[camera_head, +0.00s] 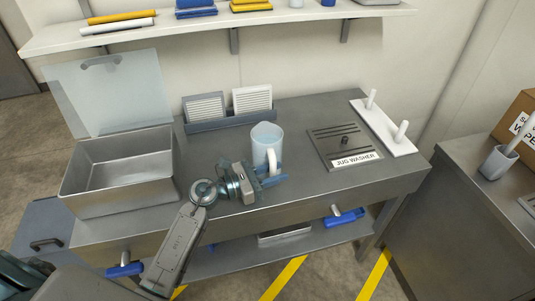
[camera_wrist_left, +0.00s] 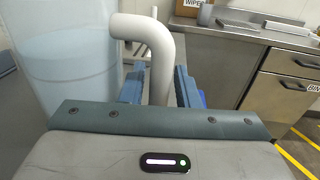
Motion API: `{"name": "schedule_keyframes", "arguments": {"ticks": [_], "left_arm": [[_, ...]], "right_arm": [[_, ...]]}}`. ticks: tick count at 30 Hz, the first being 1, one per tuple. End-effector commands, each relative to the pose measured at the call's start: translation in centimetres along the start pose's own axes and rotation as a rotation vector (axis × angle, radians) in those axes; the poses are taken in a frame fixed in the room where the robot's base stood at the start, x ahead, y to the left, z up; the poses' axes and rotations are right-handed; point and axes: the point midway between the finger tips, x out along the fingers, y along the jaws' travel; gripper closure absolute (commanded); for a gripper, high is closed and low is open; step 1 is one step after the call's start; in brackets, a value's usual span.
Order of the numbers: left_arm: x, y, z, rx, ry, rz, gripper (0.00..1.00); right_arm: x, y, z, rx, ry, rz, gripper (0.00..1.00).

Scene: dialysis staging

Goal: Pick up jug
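The jug (camera_head: 265,139) is a pale translucent blue vessel with a white handle, standing upright on the steel table. In the left wrist view the jug (camera_wrist_left: 68,60) fills the left side, with its thick white handle (camera_wrist_left: 159,55) in the middle. My left gripper (camera_head: 270,176) is at the jug's near side. In the wrist view its blue fingers (camera_wrist_left: 160,88) stand on either side of the handle's upright part, apparently with narrow gaps. The fingers look open; contact is hard to judge. My right gripper is not in view.
A plate marked JUG WASHER (camera_head: 353,160) and a white board with pegs (camera_head: 393,141) lie to the right. A lidded steel bin (camera_head: 123,190) stands left, and a slotted rack (camera_head: 231,122) behind. A shelf (camera_head: 205,24) hangs above.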

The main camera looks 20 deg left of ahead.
Motion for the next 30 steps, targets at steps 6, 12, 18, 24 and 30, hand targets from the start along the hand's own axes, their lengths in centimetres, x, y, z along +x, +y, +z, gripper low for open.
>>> {"name": "schedule_keyframes", "arguments": {"ticks": [6, 12, 18, 24, 30], "left_arm": [[1.39, 0.01, 0.12, 0.000, -0.001, 0.000, 0.71], [1.37, 0.01, 0.06, 0.001, 0.000, 0.000, 0.75], [1.35, 0.01, 0.07, 0.001, 0.000, 0.000, 1.00], [1.38, 0.03, 0.28, 0.004, -0.003, 0.000, 1.00], [1.37, 0.03, 0.29, 0.004, -0.003, 0.000, 1.00]], "right_arm": [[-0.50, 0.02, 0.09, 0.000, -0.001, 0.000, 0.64], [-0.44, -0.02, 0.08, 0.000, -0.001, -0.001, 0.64], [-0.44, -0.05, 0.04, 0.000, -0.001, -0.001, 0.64], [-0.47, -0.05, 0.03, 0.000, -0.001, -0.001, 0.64], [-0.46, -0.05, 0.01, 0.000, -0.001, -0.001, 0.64]]}}
